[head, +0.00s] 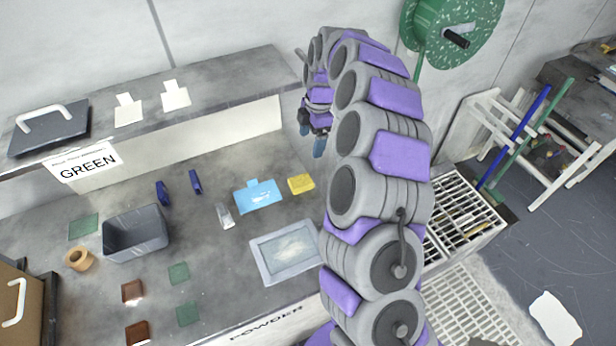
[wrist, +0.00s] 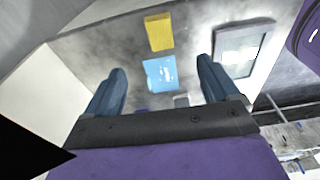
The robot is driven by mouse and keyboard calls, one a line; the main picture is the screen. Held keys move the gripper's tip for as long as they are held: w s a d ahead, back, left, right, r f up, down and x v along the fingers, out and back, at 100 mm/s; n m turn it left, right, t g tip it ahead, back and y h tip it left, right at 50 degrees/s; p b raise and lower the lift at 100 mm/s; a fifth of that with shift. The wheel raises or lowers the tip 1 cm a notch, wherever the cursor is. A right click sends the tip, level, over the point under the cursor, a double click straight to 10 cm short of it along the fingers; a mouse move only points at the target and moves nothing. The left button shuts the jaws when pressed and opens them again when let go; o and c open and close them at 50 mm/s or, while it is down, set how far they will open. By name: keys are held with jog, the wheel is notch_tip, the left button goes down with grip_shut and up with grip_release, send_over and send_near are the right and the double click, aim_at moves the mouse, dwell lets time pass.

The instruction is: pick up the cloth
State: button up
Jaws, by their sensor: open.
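A light blue flat piece with a white mark, which looks like the cloth (head: 257,196), lies on the grey worktop beside a yellow block (head: 301,184). In the wrist view the blue cloth (wrist: 160,74) shows between my fingers, with the yellow block (wrist: 158,32) above it. My gripper (head: 313,140) is open and empty, raised above the back of the worktop, apart from the cloth. In the wrist view my gripper (wrist: 161,72) has its two blue-grey fingers spread wide. A white piece (head: 555,318) on the floor may also be a cloth; I cannot tell.
A framed pale panel (head: 262,270) lies in front of the cloth. A small clear-grey item (head: 224,216) and blue clips (head: 195,182) lie to its left. A grey bin (head: 136,234) stands further left. A raised ledge (head: 225,85) runs behind. A slotted rack (head: 465,215) stands right.

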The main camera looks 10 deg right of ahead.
notch_tip(320, 180, down, 3)
jog(key=a, duration=0.2)
jog(key=b, duration=0.2)
send_over(302, 180)
jog(key=d, duration=0.2)
jog(key=f, duration=0.8)
jog(key=shift+d, duration=0.2)
jog(key=a+f, duration=0.1)
jog(key=a+f+b, duration=0.1)
jog(key=shift+a+f, duration=0.2)
jog(key=shift+a, duration=0.1)
notch_tip(302, 180, down, 3)
jog(key=shift+f+b, duration=0.2)
jog(key=shift+b, duration=0.4)
jog(key=shift+d+f, duration=0.15)
jog(key=shift+d, duration=0.15)
jog(key=shift+a, duration=0.6)
jog(key=c, duration=0.6)
jog(key=shift+d, duration=0.5)
jog(key=c, duration=0.6)
